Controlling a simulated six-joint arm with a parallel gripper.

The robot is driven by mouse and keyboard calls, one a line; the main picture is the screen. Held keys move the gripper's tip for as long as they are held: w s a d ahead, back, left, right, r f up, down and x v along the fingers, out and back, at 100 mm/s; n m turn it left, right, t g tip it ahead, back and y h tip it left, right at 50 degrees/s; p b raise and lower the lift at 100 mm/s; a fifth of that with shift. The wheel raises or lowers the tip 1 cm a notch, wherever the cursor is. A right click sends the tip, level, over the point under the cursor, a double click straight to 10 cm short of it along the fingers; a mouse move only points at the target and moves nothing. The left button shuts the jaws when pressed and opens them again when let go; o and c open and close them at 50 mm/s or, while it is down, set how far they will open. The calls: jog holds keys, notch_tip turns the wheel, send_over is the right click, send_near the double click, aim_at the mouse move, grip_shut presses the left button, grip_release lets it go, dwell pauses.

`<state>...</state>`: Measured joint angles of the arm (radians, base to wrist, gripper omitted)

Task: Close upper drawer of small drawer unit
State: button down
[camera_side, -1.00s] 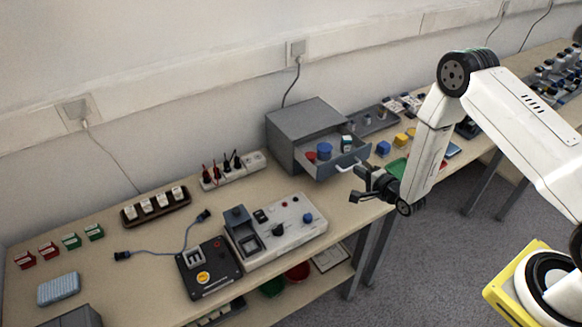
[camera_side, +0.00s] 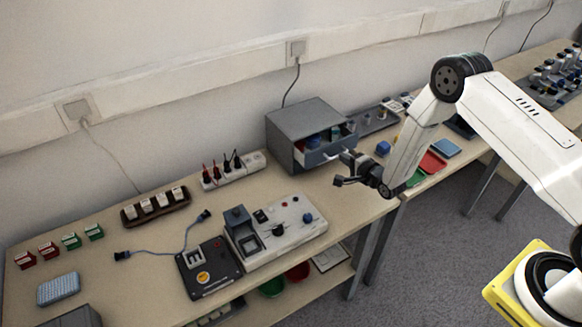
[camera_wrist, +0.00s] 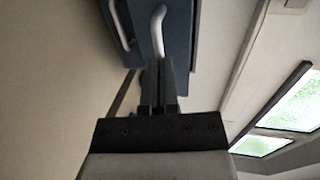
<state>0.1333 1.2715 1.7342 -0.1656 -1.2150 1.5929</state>
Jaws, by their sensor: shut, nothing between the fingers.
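The small grey drawer unit (camera_side: 305,122) stands on the workbench against the wall in the side view. Its upper drawer (camera_side: 328,146) is partly open, with blue and red items showing inside. My gripper (camera_side: 341,180) is just in front of the drawer in the side view. In the wrist view, my gripper's fingers (camera_wrist: 158,88) are shut and empty. They point at the pale curved handle (camera_wrist: 158,28) on the dark blue drawer front (camera_wrist: 176,45). The fingertips look close to or against the handle; contact cannot be told for sure. A second handle (camera_wrist: 118,25) shows beside it.
A control box (camera_side: 285,230) with knobs and a power strip (camera_side: 233,170) stand left of the drawer unit. A blue cube (camera_side: 383,148) and a red tray (camera_side: 432,162) lie to the right. The bench top in front of the drawer is mostly clear.

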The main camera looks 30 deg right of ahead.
aim_at(334, 148)
jog(key=x, duration=0.2)
jog(key=r+x, duration=0.1)
jog(key=x, duration=0.2)
jog(key=shift+w, duration=0.3)
jog(key=shift+w+r, duration=0.2)
jog(key=shift+w, duration=0.4)
jog(key=shift+s, duration=0.2)
jog(key=v, duration=1.4)
jog(key=shift+f, duration=0.15)
jog(key=shift+d, duration=0.1)
jog(key=s+a+r+n+g, duration=0.2)
jog(key=s+r+n+g, duration=0.3)
jog(key=r+n+g, duration=0.35)
jog(key=s+a+r+n+g, duration=0.1)
jog(key=s+r+n+g, duration=0.1)
jog(key=s, duration=0.5)
jog(key=s+a+r+n+g, duration=0.2)
jog(key=s+r+n, duration=0.2)
jog(key=s+n, duration=0.3)
jog(key=shift+s+r, duration=0.3)
jog(key=shift+s, duration=0.2)
